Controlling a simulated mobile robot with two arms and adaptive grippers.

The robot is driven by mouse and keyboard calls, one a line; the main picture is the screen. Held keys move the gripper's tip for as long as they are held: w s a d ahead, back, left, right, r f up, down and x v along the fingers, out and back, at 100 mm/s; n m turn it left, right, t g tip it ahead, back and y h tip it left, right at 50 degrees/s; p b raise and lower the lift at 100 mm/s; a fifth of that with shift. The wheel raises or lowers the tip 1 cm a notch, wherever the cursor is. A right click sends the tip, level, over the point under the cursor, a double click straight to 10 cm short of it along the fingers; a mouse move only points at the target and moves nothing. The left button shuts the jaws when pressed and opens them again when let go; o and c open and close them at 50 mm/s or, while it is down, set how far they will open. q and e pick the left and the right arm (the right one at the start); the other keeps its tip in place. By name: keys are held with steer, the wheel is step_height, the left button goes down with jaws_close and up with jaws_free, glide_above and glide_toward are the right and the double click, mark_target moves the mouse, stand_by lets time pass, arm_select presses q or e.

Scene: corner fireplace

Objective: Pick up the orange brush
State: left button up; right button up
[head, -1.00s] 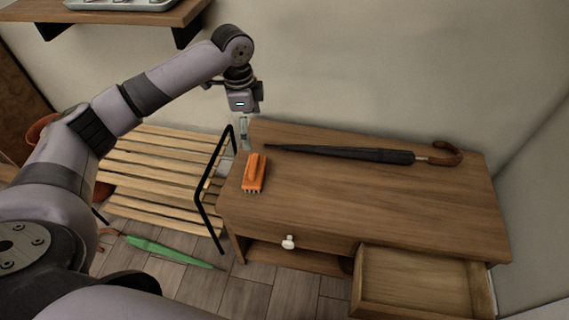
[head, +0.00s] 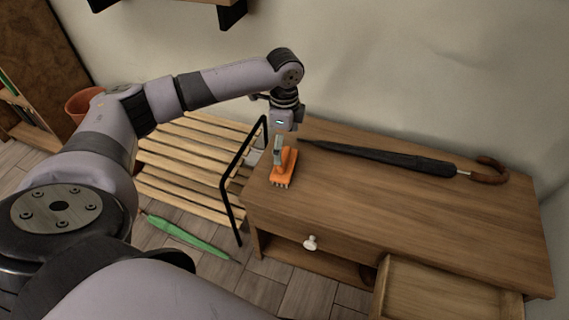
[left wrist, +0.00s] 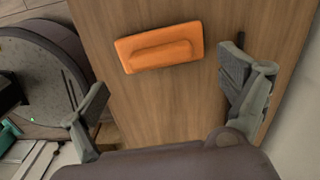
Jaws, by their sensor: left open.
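The orange brush (head: 283,168) lies on the wooden table top near its left end, bristles down. In the left wrist view the brush (left wrist: 159,47) shows from above, ahead of and between the open fingers. My left gripper (head: 279,145) is just above and behind the brush in the head view, pointing down. The left wrist view shows its fingers (left wrist: 168,100) spread apart with nothing between them, and the brush apart from both. My right gripper is not in view.
A black umbrella (head: 385,157) with a curved wooden handle lies along the back of the wooden table (head: 400,210). An open drawer (head: 440,291) juts out at the front right. A slatted bench (head: 190,165) stands left, with a green umbrella (head: 185,236) on the floor.

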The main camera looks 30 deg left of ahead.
mark_target(284, 156)
arm_select(q)
step_height(284, 156, down, 6)
steer(key=shift+r+b, duration=0.1)
steer(key=shift+b, duration=0.7)
steer(key=c, duration=1.3)
